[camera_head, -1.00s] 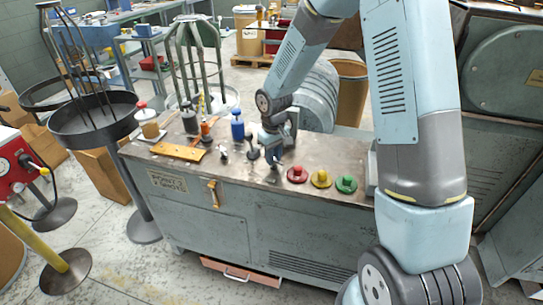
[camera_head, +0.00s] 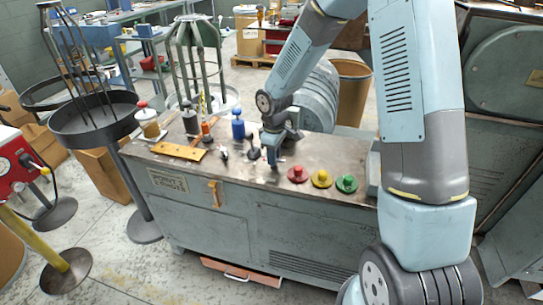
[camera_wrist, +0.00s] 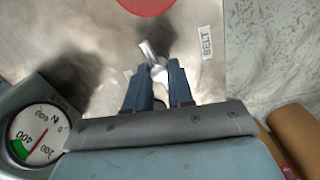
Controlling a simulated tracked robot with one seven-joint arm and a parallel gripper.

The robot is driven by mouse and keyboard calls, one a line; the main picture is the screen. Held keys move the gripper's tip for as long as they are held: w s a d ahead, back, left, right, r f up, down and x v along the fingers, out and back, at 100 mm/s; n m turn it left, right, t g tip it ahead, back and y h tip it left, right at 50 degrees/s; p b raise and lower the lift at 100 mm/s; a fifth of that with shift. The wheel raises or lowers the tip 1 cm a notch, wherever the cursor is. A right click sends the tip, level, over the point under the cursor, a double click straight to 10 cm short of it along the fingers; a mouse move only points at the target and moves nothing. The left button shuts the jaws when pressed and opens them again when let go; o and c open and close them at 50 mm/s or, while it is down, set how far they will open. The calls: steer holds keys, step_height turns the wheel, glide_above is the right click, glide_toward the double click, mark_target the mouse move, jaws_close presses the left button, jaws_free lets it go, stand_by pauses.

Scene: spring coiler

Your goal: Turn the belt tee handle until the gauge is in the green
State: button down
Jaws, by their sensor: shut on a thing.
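The metal belt tee handle (camera_wrist: 152,55) stands out from the bench top beside a plate marked BELT (camera_wrist: 207,42) in the wrist view. My gripper (camera_wrist: 158,75) is shut on the handle, with a blue finger on either side of it. In the head view my gripper (camera_head: 272,160) points down at the bench top and hides most of the handle. The round gauge (camera_wrist: 37,133) at the lower left of the wrist view has a white face, a green zone near 400 and a red needle. Whether the needle lies in the green zone is hard to tell.
Red (camera_head: 298,174), yellow (camera_head: 321,178) and green (camera_head: 346,183) buttons sit right of my gripper.

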steer(key=shift+w+d, duration=0.2)
steer(key=shift+w, duration=0.05)
steer(key=c, duration=1.3)
jaws_free()
steer(key=o, duration=0.3)
steer(key=shift+s, duration=0.1)
steer(key=shift+a, duration=0.1)
step_height(320, 180, up, 14)
steer(key=shift+f, duration=0.15)
